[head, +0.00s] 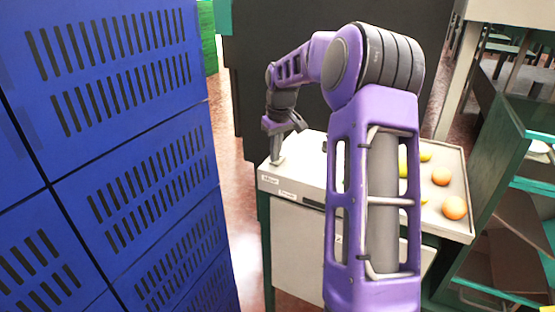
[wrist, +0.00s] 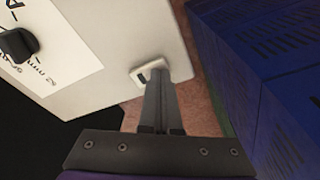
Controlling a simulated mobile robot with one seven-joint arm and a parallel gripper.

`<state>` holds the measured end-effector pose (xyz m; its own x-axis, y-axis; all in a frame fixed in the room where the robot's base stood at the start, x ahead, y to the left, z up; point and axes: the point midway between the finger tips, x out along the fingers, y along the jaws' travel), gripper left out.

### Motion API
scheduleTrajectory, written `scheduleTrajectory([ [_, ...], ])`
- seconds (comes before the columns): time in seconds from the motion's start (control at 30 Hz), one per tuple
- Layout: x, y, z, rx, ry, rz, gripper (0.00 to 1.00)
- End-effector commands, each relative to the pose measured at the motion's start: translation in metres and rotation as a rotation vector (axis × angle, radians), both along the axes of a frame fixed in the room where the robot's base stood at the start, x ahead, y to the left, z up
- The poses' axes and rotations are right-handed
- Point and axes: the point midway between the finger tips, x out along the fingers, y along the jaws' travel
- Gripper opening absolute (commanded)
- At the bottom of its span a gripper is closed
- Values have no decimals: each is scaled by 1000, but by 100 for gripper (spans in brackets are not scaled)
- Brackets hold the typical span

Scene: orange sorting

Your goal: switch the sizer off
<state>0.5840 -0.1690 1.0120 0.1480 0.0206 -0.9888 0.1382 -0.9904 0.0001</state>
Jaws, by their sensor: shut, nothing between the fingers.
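A small pale switch (wrist: 136,76) with a dark part sits near the corner of a white panel (wrist: 110,40) in the wrist view. My gripper (wrist: 157,72) is shut and empty, its fingertips over the switch's right part. I cannot tell whether they touch it or which way the switch is set. In the head view my gripper (head: 277,158) points down at the left end of a pale cabinet top (head: 300,175). There the fingers hide the switch. A black knob (wrist: 18,45) stands on a white label with printed marks at the wrist view's left.
Stacked blue slotted crates (head: 130,130) stand close on the left. A pale tray (head: 462,232) with oranges (head: 454,208) and yellow fruit lies right of my arm. A green shelf unit (head: 500,150) stands at far right. Bare floor (head: 240,215) shows between crates and cabinet.

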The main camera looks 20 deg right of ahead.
Motion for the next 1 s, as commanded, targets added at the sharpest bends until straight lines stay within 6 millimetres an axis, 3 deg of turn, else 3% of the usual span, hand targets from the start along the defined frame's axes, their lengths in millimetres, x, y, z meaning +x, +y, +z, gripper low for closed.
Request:
scheduleTrajectory([
  [0.23, 0, 0, 7, 0, 0, 0, 0],
  [1.0, 0, 0, 66, -1, -1, 0, 0],
])
